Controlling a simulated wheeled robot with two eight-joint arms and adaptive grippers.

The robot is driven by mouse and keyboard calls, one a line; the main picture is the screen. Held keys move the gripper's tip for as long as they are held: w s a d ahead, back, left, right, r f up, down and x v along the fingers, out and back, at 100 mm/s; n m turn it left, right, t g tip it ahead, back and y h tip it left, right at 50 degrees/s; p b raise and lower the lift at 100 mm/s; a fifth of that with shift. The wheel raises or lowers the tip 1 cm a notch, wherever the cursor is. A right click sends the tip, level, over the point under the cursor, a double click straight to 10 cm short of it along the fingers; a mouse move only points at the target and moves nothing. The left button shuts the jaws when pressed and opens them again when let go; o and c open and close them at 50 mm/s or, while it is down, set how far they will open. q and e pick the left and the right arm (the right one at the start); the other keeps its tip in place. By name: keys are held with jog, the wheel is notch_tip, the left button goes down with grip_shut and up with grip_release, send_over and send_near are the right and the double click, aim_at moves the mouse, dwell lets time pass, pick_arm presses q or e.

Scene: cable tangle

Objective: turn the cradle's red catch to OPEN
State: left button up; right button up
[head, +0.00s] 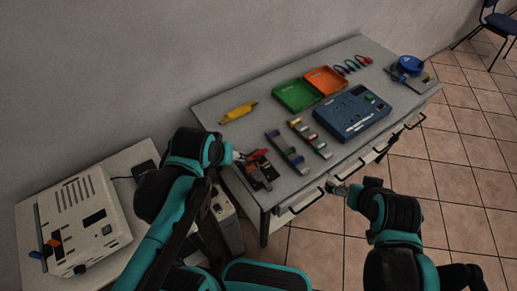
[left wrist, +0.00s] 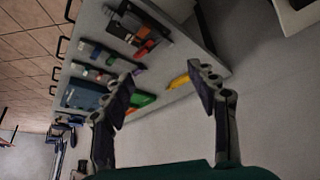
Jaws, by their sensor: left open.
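The dark cradle (head: 262,173) lies at the near left corner of the table, with a red part (head: 257,154) at its far side that looks like the catch. In the left wrist view, the cradle (left wrist: 155,28) is at the top with the red-orange part (left wrist: 146,48) on it. My left gripper (head: 240,155) is beside the cradle's left end in the head view. In the left wrist view its two fingers (left wrist: 163,76) are spread with nothing between them. The catch's lettering is too small to read. My right gripper (head: 338,187) is off the table's front edge, its jaws unclear.
Two colored-block racks (head: 287,152) and a blue box (head: 352,113) lie right of the cradle. A yellow tool (head: 239,112), green tray (head: 297,95) and orange tray (head: 326,80) are behind. Drawer handles (head: 308,202) project along the front. A white machine (head: 82,222) stands left.

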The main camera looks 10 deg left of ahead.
pick_arm(q)
jog(key=w+d+n+g, duration=0.2)
jog(key=w, duration=0.4)
jog(key=n+g+p, duration=0.2)
jog(key=n+g, duration=0.2)
jog(key=n, duration=0.1)
send_over(258, 152)
notch_tip(258, 152, down, 12)
jog(key=shift+r, duration=0.1)
notch_tip(258, 152, down, 7)
jog(key=b, duration=0.2)
jog(key=shift+b, duration=0.35)
jog(key=c, duration=1.2)
